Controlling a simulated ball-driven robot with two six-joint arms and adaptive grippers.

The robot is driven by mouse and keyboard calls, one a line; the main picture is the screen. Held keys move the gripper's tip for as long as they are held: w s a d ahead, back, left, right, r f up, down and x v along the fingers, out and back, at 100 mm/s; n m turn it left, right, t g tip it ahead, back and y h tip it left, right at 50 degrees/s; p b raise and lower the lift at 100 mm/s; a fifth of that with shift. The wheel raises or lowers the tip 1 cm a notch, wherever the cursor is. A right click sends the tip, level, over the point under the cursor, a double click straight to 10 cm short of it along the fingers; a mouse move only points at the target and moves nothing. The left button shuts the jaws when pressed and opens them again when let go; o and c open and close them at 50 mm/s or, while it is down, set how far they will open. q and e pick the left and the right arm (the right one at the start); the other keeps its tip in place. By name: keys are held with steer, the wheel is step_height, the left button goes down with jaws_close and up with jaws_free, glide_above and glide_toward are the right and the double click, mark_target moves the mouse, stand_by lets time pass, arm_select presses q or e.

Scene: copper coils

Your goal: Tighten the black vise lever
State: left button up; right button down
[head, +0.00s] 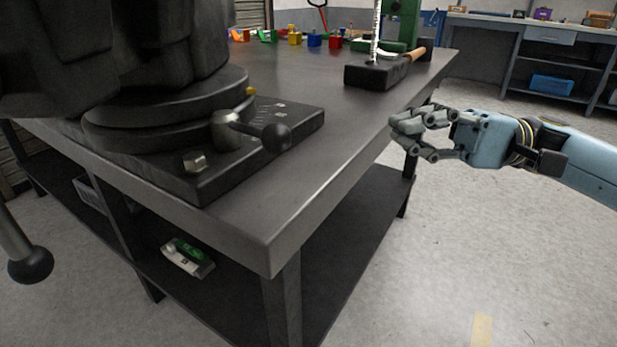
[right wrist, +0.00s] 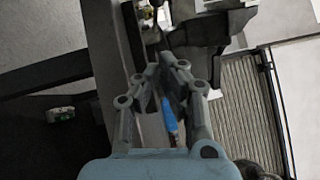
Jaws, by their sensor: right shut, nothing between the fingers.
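The large black vise (head: 160,85) stands on the corner of the dark workbench, cut off by the top left of the head view. A short black lever with a round knob (head: 268,135) sticks out to the right from its swivel base (head: 170,118). A grey bar with a black ball end (head: 30,264) hangs at the far left edge; its upper part is cut off. My right gripper (head: 397,124) is shut and empty, beyond the bench's right edge and well apart from the lever. Its fingers also show in the right wrist view (right wrist: 168,62). My left gripper is out of view.
The workbench (head: 330,140) has a bare strip right of the vise. A black block (head: 372,76), a wooden-handled tool (head: 410,56) and small coloured bins (head: 314,39) stand farther back. A green-and-white item (head: 187,258) lies on the lower shelf. The floor right of the bench is clear.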

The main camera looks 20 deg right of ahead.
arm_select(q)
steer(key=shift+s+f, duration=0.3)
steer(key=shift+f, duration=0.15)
arm_select(e)
steer(key=shift+w+d+f, duration=0.15)
steer(key=shift+w+f, duration=0.1)
steer(key=shift+f, duration=0.1)
steer(key=b+x, duration=0.2)
steer(key=x, duration=0.8)
steer(key=shift+f, duration=0.1)
steer(key=shift+s+a+r, duration=0.1)
steer(key=shift+s+a, duration=0.25)
steer(key=shift+a, duration=0.2)
steer(key=shift+s+a+r, duration=0.15)
steer(key=shift+s+a, duration=0.2)
steer(key=shift+a, duration=0.15)
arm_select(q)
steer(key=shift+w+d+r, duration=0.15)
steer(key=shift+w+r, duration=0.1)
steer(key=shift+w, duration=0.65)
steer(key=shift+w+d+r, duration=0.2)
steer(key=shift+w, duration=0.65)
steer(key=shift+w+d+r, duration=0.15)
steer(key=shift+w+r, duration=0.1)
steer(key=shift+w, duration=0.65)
arm_select(e)
steer(key=shift+s+a+r, duration=0.15)
steer(key=shift+s+a, duration=0.25)
steer(key=shift+a, duration=0.15)
